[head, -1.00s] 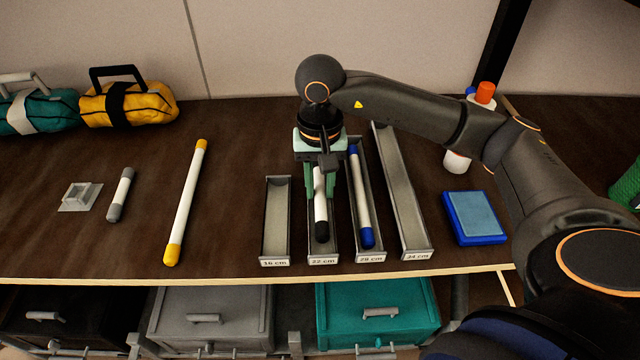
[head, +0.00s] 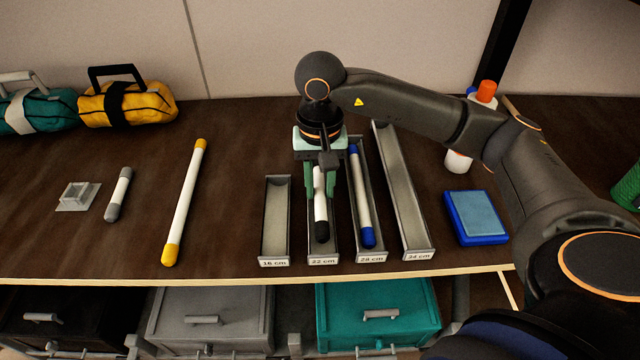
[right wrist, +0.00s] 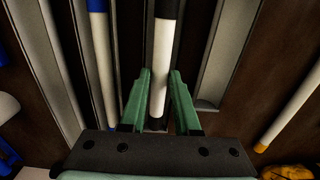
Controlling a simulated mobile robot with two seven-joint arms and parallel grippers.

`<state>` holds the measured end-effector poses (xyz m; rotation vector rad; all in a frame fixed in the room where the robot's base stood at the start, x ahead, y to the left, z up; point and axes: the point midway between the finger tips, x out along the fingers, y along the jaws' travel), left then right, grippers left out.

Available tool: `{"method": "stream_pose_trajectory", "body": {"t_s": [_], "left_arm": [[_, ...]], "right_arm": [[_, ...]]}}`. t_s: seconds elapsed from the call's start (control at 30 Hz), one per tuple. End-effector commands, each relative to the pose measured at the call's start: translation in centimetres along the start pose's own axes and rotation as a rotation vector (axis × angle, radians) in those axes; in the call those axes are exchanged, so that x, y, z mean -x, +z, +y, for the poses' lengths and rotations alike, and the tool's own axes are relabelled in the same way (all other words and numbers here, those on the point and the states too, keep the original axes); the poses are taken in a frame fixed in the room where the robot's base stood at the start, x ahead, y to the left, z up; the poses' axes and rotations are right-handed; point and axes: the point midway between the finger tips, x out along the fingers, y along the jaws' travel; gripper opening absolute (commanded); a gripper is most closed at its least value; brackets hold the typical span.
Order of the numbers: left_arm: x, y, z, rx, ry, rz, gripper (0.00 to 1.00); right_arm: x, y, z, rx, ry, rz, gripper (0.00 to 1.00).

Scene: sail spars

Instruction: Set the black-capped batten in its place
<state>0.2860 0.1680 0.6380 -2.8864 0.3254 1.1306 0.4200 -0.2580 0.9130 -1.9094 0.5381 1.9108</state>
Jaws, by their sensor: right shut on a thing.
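The black-capped batten (head: 321,207) is white with a black end cap. It lies lengthwise in line with the tray labelled 22 cm (head: 323,261), within its walls in the head view. I cannot tell whether it rests on the tray floor. My right gripper (head: 321,190) reaches down over the tray and is shut on the batten. In the right wrist view the batten (right wrist: 163,60) runs between the green fingers (right wrist: 160,95), with its black cap at the top. The gripper hides the batten's far end in the head view. My left gripper is not in view.
The 16 cm tray (head: 277,220) is empty on the left. The 28 cm tray (head: 371,257) holds a blue-capped batten (head: 361,200). The 34 cm tray (head: 400,190) is empty. A yellow-capped batten (head: 185,205), a grey-capped batten (head: 118,195) and a blue box (head: 476,218) lie on the table.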

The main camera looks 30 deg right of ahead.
Motion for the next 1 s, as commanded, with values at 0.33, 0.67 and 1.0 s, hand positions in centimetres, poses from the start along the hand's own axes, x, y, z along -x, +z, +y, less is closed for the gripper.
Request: {"method": "stream_pose_trajectory", "body": {"t_s": [0.33, 0.67, 1.0], "left_arm": [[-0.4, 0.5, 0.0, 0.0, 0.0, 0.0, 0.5], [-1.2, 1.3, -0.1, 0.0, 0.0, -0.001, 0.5], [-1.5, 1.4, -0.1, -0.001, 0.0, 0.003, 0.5]], "right_arm": [[-0.7, 0.0, 0.0, 0.0, 0.0, 0.001, 0.0], [-1.8, 0.0, 0.0, 0.0, 0.0, 0.001, 0.0], [-2.2, 0.0, 0.0, 0.0, 0.0, 0.0, 0.0]]}}
